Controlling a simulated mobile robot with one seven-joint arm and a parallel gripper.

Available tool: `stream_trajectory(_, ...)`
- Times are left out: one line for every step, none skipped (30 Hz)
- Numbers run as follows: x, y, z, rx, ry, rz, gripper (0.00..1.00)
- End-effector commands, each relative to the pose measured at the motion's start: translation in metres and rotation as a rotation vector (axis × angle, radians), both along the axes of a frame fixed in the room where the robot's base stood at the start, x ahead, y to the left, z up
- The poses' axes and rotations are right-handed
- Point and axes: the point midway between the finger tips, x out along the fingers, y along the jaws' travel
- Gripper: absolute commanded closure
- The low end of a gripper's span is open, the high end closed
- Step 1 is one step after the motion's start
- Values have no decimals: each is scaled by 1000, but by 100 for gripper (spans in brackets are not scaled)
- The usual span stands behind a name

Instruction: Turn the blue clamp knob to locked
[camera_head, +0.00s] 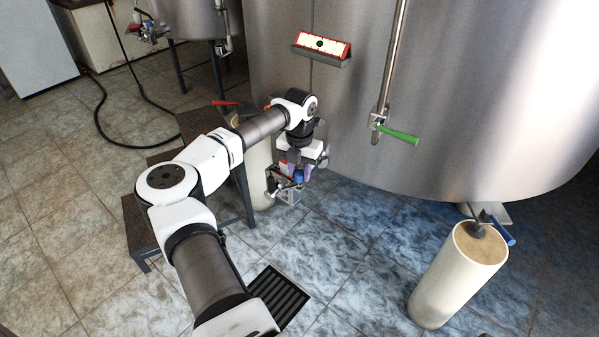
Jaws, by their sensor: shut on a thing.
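The blue clamp knob (299,176) shows as a small blue patch at the fingertips, on a grey metal clamp fitting (288,193) with some red on it. My gripper (295,171) points down at the fitting and is shut on the blue knob. The fingers and wrist hide most of the knob, so I cannot tell its angle.
The large steel tank (450,90) stands close behind my gripper. Dark steps (200,122) stand left.

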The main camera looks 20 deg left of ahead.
Motion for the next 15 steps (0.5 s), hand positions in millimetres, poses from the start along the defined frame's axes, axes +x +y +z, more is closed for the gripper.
stream_trajectory(1, 1, 0, 3, -3, -45, 93)
stream_trajectory(1, 0, 0, 3, -4, -74, 93)
stream_trajectory(1, 0, 0, 2, -4, -112, 93)
stream_trajectory(1, 0, 0, 1, -4, -140, 93)
stream_trajectory(1, 0, 0, 1, -4, -169, 93)
stream_trajectory(1, 0, 0, 1, -5, -207, 93)
stream_trajectory(1, 0, 1, 2, -5, -235, 93)
stream_trajectory(1, 0, 1, 2, -5, -264, 93)
stream_trajectory(1, 0, 1, 2, -5, -301, 93)
stream_trajectory(1, 0, 1, 2, -5, -330, 93)
stream_trajectory(1, 0, 1, 2, -5, -359, 93)
stream_trajectory(1, 0, 1, 2, -5, -396, 93)
stream_trajectory(1, 0, 1, 1, -5, -425, 93)
stream_trajectory(1, 0, 1, 2, -5, -454, 93)
stream_trajectory(1, 0, 1, 2, -4, -491, 93)
